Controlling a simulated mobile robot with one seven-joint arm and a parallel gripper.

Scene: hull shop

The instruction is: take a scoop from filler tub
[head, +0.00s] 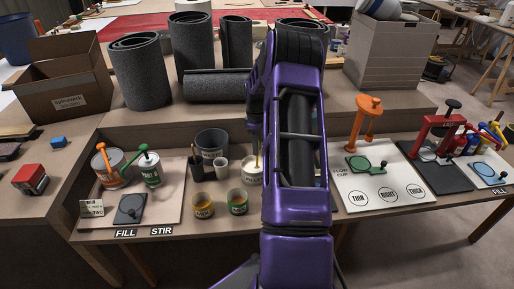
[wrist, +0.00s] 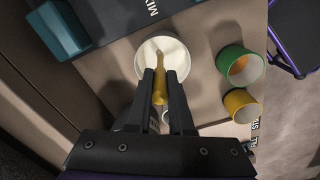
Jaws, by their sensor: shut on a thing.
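In the wrist view a round pale tub (wrist: 184,61), which I take to be the filler tub, is full of smooth white material. My gripper (wrist: 162,80) is shut on a yellow scoop handle (wrist: 160,91) just at the tub's near rim. The handle's far end reaches over the white material; whether its tip is sunk in I cannot tell. In the head view the tub (head: 251,175) stands left of my arm with a yellowish stick (head: 257,162) upright in it. My gripper is hidden behind my arm there.
A green cup (head: 237,202) and a yellow cup (head: 203,206) stand near the bench's front edge. A dark bucket (head: 211,143), a small white cup (head: 221,168) and a dark cup (head: 196,171) are close by. A flow-cup board (head: 385,195) lies to the right.

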